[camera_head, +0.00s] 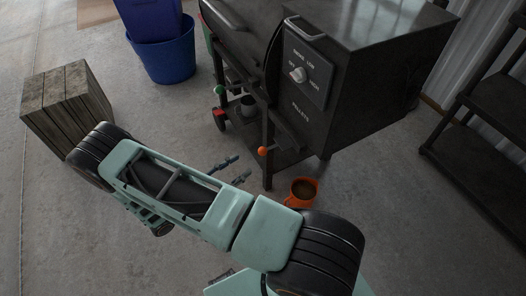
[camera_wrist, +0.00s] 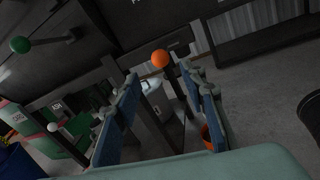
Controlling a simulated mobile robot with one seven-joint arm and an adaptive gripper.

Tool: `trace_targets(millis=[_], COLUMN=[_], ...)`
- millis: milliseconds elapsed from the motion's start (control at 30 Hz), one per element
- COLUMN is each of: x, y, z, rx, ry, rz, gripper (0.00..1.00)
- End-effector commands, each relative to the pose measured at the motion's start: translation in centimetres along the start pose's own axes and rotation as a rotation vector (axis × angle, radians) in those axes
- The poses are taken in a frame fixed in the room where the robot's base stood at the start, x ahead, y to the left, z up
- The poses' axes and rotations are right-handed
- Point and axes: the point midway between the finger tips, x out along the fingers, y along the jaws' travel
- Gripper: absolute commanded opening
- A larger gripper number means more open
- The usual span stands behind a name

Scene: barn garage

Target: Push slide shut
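A dark pellet grill (camera_head: 335,110) stands ahead. An orange ball knob (camera_head: 262,151) sticks out low on its near side, below the pellet hopper. The knob also shows in the wrist view (camera_wrist: 160,59), just beyond and between my fingertips. A green ball knob on a rod (camera_wrist: 20,45) is at the upper left there. I cannot tell which knob belongs to the slide, or how far a slide is out. My gripper (camera_head: 237,169) is open and empty, left of the orange knob. Its two blue-padded fingers (camera_wrist: 163,82) show apart in the wrist view.
An orange mug (camera_head: 302,190) with dark contents is on the floor by the grill's leg. A wooden crate (camera_head: 66,106) is at the left and a blue bucket (camera_head: 165,59) at the back. A dark shelf rack (camera_head: 480,135) stands right.

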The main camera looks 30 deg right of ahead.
Motion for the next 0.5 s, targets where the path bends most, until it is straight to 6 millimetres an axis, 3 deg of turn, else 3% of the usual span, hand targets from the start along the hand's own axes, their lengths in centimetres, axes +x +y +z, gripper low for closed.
trace_targets(millis=[500], x=[8.8], y=[-0.1], z=[0.1], rx=[0.003], ry=[0.000], rz=[-0.006], gripper=[0.39])
